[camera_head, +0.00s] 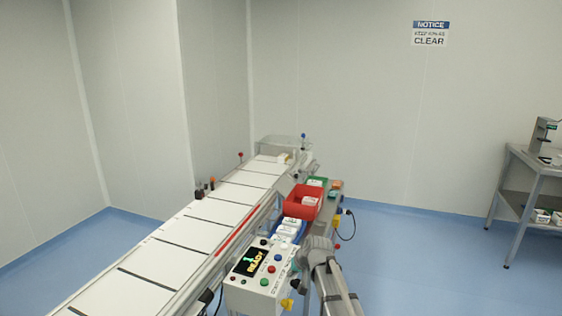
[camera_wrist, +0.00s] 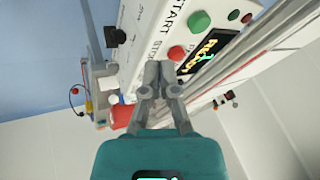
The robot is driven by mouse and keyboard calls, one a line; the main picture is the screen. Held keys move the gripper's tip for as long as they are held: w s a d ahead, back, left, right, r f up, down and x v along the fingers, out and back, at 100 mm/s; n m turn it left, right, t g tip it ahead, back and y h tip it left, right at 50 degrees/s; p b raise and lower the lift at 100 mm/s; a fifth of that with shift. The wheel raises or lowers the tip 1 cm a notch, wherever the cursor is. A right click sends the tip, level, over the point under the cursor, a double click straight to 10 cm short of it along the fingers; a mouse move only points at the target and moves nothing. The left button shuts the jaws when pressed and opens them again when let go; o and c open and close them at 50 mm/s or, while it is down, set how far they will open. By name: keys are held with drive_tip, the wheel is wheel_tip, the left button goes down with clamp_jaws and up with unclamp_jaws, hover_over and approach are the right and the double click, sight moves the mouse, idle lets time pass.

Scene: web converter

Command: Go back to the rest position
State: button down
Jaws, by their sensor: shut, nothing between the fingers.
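My gripper (camera_wrist: 160,82) shows in the wrist view with its grey fingers together and nothing between them. It points toward the white control box (camera_wrist: 150,35), close to the buttons; I cannot tell whether it touches. The box carries a green button (camera_wrist: 200,20), a red button (camera_wrist: 177,53) and a lit display (camera_wrist: 208,50). In the head view the control box (camera_head: 255,280) stands at the near end of the side bench, and its display (camera_head: 250,262) reads READY. My arm rises beside the box on its right; the fingertips are hard to make out there.
A long conveyor (camera_head: 190,235) with white panels runs along the left. Red (camera_head: 302,202), blue (camera_head: 287,232) and green (camera_head: 317,182) bins with white packs stand behind the box. A metal table (camera_head: 540,170) is at the far right. The blue floor (camera_head: 420,260) between is clear.

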drive_tip(key=s+d+g+h+p, duration=0.1)
drive_tip(key=s+d+g+h, duration=0.1)
drive_tip(key=s+d, duration=0.5)
drive_tip(key=s+d+g+h+p, duration=0.1)
drive_tip(key=s+d, duration=0.5)
drive_tip(key=s, duration=0.9)
drive_tip(key=shift+s+d+r+m+g+h+p, duration=0.2)
drive_tip(key=shift+d+r+m+g+h+p, duration=0.15)
drive_tip(key=shift+g+h, duration=0.35)
